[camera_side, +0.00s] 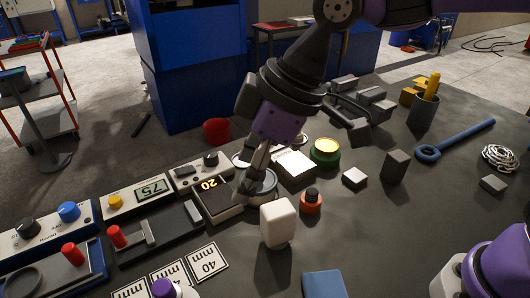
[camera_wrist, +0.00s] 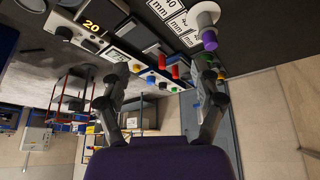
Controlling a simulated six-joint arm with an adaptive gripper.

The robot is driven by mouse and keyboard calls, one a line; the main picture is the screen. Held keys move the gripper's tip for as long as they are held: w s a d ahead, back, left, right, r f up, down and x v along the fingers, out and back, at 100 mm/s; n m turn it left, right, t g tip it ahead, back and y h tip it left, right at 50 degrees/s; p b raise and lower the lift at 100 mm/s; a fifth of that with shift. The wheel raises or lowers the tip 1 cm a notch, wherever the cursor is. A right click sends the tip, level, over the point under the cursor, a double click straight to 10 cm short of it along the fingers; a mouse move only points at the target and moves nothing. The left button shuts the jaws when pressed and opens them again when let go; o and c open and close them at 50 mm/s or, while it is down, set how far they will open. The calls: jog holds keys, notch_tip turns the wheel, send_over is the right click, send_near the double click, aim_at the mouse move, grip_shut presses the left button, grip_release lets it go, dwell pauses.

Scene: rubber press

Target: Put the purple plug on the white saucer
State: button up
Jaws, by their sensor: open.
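The purple plug (camera_side: 165,288) shows at the bottom edge of the side view, partly cut off, beside the number cards. In the wrist view the plug (camera_wrist: 208,38) is at the top right, with a pale flange. My gripper (camera_side: 250,186) points down near a round grey dish (camera_side: 264,187), well away from the plug; I cannot tell if it touches the dish. In the wrist view my gripper (camera_wrist: 163,70) has its fingers spread, with nothing between them. A pale round rim (camera_side: 240,158) behind my gripper may be the white saucer, but it is mostly hidden.
A white block (camera_side: 278,223) and an orange-and-black bottle (camera_side: 311,201) stand right of my gripper. A green jar (camera_side: 325,152) stands behind.

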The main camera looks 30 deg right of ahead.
jog(key=s+d+m+t+h, duration=0.1)
jog(key=s+d+m, duration=0.1)
jog(key=d, duration=0.6)
jog(key=s+d+m+t+h, duration=0.1)
jog(key=s+d+m, duration=0.2)
jog(key=d+m, duration=0.2)
jog(key=s+d+f+m+h, duration=0.1)
jog(key=s+d+m, duration=0.2)
jog(key=d, duration=0.7)
jog(key=shift+d+m+t+h, duration=0.3)
jog(key=shift+m+t+h, duration=0.1)
jog(key=shift+m, duration=0.1)
